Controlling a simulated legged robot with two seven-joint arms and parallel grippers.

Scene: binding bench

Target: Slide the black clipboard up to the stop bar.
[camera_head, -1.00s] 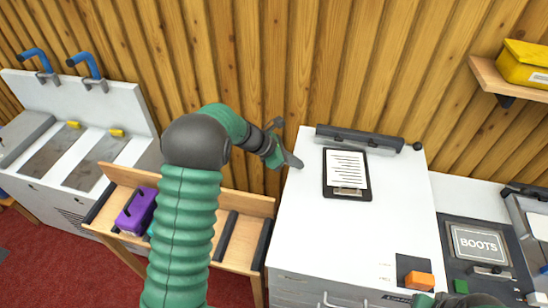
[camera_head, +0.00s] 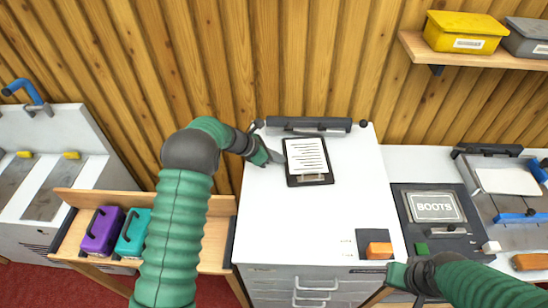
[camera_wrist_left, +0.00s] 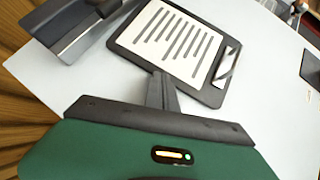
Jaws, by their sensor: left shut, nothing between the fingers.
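The black clipboard (camera_head: 308,158), with a white printed sheet and a clip at its near end, lies flat on the white bench top. The dark grey stop bar (camera_head: 309,125) lies just beyond its far edge, with a narrow gap seeming to show between them. In the left wrist view the clipboard (camera_wrist_left: 180,50) is ahead of the fingers and the bar (camera_wrist_left: 78,28) is upper left. My left gripper (camera_head: 279,158) is shut and empty at the clipboard's left edge; I cannot tell if it touches. My right gripper (camera_head: 390,272) is low at the bench's near right; its jaws are unclear.
An orange block (camera_head: 379,249) sits on a dark patch at the bench's near right corner. A dark BOOTS panel (camera_head: 433,207) is to the right. Purple (camera_head: 101,231) and teal (camera_head: 133,232) cases stand on the wooden shelf at left. The bench top around the clipboard is clear.

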